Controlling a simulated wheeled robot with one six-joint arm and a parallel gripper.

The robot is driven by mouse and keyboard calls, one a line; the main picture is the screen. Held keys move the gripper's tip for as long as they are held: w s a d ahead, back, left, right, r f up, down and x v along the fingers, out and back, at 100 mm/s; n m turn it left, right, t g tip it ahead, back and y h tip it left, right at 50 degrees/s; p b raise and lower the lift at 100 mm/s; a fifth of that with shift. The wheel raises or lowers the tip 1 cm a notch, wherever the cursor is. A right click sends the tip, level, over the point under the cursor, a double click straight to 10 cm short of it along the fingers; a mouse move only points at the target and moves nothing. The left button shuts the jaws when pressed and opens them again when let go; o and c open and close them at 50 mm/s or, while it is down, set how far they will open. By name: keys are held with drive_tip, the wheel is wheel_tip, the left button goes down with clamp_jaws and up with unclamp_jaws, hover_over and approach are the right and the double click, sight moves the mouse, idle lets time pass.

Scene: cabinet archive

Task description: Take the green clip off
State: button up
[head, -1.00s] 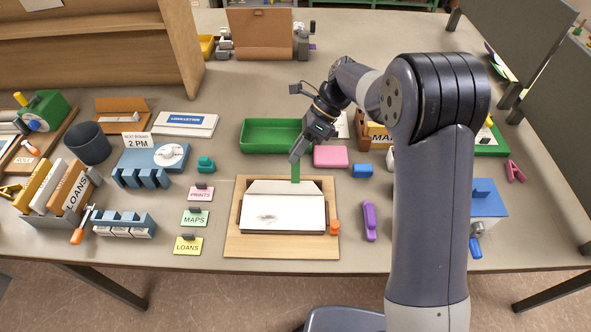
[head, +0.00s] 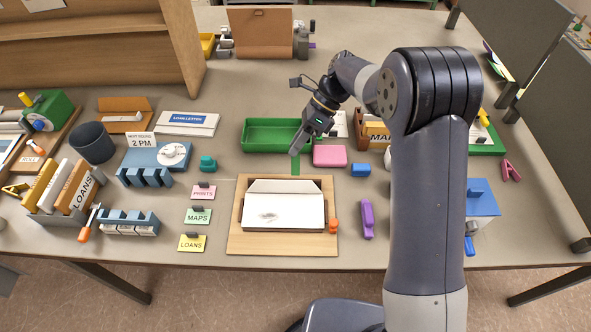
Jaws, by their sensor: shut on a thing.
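The green clip (head: 295,165) is a narrow upright green piece. My gripper (head: 295,151) is shut on its upper part. The clip's lower end shows in front of the green tray, by the back edge of the wooden board (head: 240,245). It looks clear of the papers, but I cannot tell how high it is above the board or table. On the board lies a dark holder with a white sheet (head: 284,210) and a greyish flap behind it. An orange clip (head: 333,226) is at the board's right edge.
The green tray (head: 262,150) is empty behind the board. A pink block (head: 329,156), a blue piece (head: 361,170) and a purple clip (head: 367,218) lie to the right. A teal piece (head: 208,163) and label cards (head: 199,216) lie left. Bare table shows around the board.

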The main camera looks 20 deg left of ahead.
drive_tip(key=r+p, duration=0.1)
drive_tip(key=w+r+p, duration=0.1)
drive_tip(key=r+p, duration=0.1)
drive_tip(key=shift+w+a+r+p, duration=0.15)
drive_tip(key=shift+w+a+p, duration=0.1)
drive_tip(key=shift+p, duration=0.1)
